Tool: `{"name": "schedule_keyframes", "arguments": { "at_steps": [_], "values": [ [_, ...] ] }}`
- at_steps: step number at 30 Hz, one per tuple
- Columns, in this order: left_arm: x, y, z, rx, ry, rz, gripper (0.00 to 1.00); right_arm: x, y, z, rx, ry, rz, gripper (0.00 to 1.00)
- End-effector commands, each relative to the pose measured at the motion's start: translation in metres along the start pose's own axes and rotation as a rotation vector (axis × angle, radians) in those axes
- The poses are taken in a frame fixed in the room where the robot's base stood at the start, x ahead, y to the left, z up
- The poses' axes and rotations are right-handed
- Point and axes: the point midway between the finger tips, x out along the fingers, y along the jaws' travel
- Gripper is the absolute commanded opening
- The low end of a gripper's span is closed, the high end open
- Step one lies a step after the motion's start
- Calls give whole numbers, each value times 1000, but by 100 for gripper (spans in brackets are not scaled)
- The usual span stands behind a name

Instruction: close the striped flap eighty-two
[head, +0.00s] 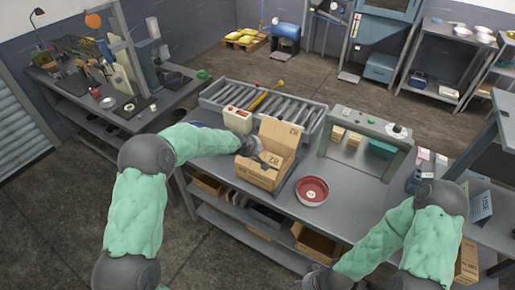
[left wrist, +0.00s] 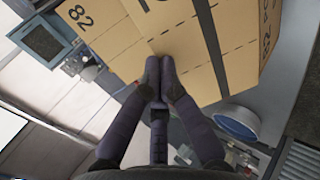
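An open cardboard box (head: 262,173) marked 82 stands on the grey bench, with a flap (head: 281,133) raised at its back. My left gripper (head: 254,146) is at the box's upper left side. In the left wrist view its fingertips (left wrist: 158,78) are together in front of cardboard with dashed lines (left wrist: 180,50). I cannot tell whether they touch it, and nothing shows between them. That view shows an 82 at the upper left and another at the right, with a dark stripe across the cardboard. My right gripper (head: 318,281) is low at the bottom edge, partly cut off.
A red round pan (head: 312,190) lies on the bench right of the box. A roller conveyor (head: 272,103) with a cream control box (head: 237,119) is behind. A grey frame (head: 367,135) stands at the right. The bench right of the pan is clear.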

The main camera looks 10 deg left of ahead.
Motion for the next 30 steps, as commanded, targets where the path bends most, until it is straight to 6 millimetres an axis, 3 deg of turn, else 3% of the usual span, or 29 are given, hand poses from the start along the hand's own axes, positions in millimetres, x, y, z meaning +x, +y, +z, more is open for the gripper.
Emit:
{"name": "schedule_keyframes", "arguments": {
  "at_steps": [5,15,30],
  "values": [
    [7,3,0,0,0,-118,0,-2,-1,0,0,0,0,56],
    [21,6,0,0,0,-117,0,-2,-1,0,0,0,0,56],
    [52,1,0,0,0,-386,0,6,2,0,0,0,0,56]
  ]
}}
